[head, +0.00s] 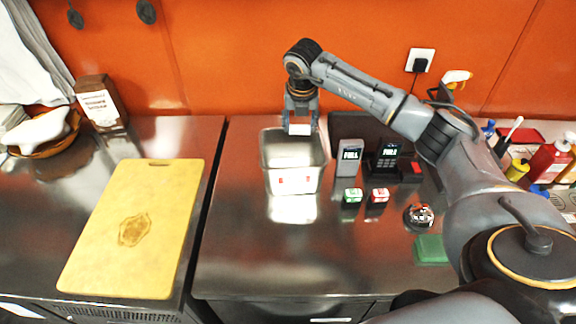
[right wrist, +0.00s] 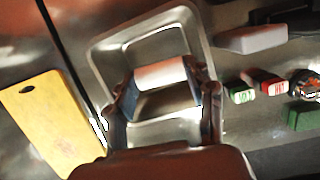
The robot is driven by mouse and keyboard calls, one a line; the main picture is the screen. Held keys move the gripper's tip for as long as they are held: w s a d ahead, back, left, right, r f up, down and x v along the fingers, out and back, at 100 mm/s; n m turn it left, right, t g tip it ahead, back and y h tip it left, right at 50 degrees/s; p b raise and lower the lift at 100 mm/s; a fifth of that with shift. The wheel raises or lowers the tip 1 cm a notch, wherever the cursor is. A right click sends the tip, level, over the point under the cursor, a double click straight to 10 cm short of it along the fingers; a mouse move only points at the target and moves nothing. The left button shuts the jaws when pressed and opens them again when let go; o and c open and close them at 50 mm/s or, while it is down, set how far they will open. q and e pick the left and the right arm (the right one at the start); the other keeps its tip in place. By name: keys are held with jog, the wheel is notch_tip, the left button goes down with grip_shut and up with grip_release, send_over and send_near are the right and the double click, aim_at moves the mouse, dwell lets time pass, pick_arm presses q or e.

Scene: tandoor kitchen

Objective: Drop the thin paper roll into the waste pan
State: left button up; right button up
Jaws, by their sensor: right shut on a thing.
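The thin paper roll (right wrist: 160,74) is white and sits between the fingertips of my right gripper (right wrist: 163,90). In the head view, my right gripper (head: 300,118) points down over the far part of the waste pan, with the roll (head: 299,129) at its tips. The waste pan (head: 292,183) is a silver metal box with a red and white label on its front; it also shows below the gripper in the right wrist view (right wrist: 105,55). The roll appears above the pan opening; its exact height is unclear. My left gripper is not in view.
Right of the pan stand a grey device (head: 349,158) and a black card terminal (head: 388,160). A green box (head: 352,195), a red box (head: 379,195) and a green block (head: 431,249) lie nearer. A yellow board (head: 135,230) is at left. Steel counter before the pan is clear.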

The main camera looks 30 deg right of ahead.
jog(key=f, duration=0.1)
jog(key=f+b, duration=0.1)
jog(key=f, duration=0.1)
jog(key=shift+w+a+f+b, duration=0.1)
jog(key=shift+a+f+b, duration=0.1)
jog(key=shift+f+b, duration=0.1)
jog(key=shift+f, duration=0.3)
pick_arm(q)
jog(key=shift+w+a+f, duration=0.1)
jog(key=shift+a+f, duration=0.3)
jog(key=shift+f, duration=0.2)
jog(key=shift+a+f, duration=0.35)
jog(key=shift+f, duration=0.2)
pick_arm(e)
jog(key=o, duration=0.9)
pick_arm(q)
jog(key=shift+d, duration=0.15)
